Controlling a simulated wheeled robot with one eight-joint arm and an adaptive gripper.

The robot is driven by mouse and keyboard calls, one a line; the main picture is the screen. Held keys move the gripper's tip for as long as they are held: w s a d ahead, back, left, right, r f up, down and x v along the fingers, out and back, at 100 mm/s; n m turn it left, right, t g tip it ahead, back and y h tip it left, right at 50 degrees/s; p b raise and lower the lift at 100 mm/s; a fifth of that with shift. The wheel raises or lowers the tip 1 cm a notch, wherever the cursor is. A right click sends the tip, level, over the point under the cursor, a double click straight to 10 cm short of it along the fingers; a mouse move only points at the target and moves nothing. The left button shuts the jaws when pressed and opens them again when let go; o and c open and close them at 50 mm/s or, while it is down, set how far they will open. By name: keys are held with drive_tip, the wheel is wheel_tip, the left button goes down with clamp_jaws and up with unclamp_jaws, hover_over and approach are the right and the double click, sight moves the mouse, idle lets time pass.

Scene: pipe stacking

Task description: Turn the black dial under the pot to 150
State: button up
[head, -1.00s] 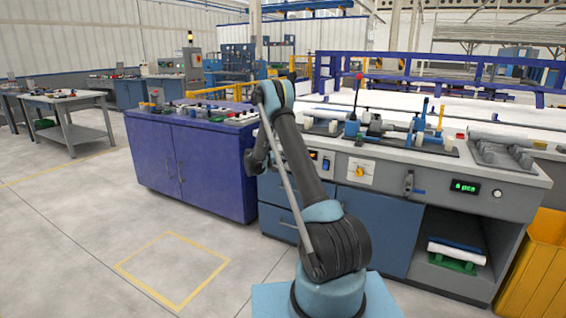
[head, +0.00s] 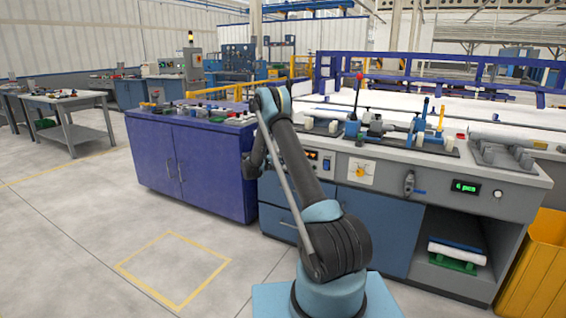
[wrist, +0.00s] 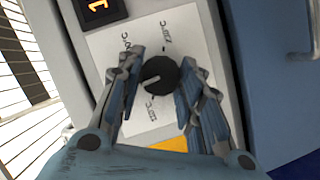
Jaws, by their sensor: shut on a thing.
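The black dial (wrist: 159,76) sits on a white plate (wrist: 112,42) with printed °C labels, tilted in the wrist view. A pale pointer mark on the dial points left and slightly down in that view. The label numbers are too small or covered to read surely. My gripper (wrist: 163,72) has one finger on each side of the dial and is shut on it. In the head view my arm hides the gripper and the dial. I cannot make out the pot.
An orange-digit display (wrist: 98,9) is beside the plate, partly cut off. A blue cabinet door with a handle (wrist: 301,54) is at the right of the wrist view.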

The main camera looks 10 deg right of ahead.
drive_tip(key=shift+a+f, duration=0.1)
drive_tip(key=shift+a, duration=0.05)
drive_tip(key=o, duration=1.1)
drive_tip(key=shift+c, duration=0.2)
drive_tip(key=v, duration=1.2)
